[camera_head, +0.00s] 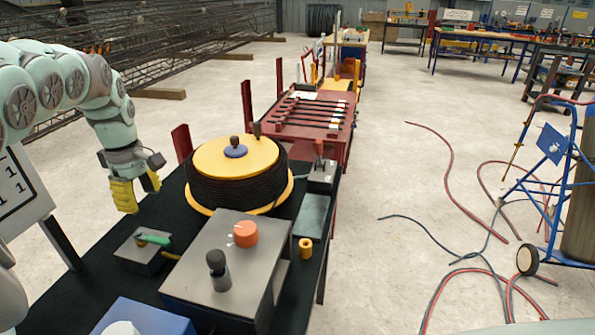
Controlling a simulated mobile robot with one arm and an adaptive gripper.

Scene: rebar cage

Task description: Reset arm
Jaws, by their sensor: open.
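My arm comes in from the upper left of the head view, pale green with grey joint caps. My gripper (136,197) hangs at its end with yellow fingers pointing down. The fingers are apart and nothing shows between them. It is above the left edge of the black-topped bench (98,262), left of the large black spool (237,187) and behind the small grey box with a green-handled lever (146,250).
A grey control box (225,262) with an orange knob stands on the bench. A red rack (310,118) stands behind it. Rebar cages (160,52) lie at the back left. Hoses (450,170) cross the floor near a blue cart (560,170) at right.

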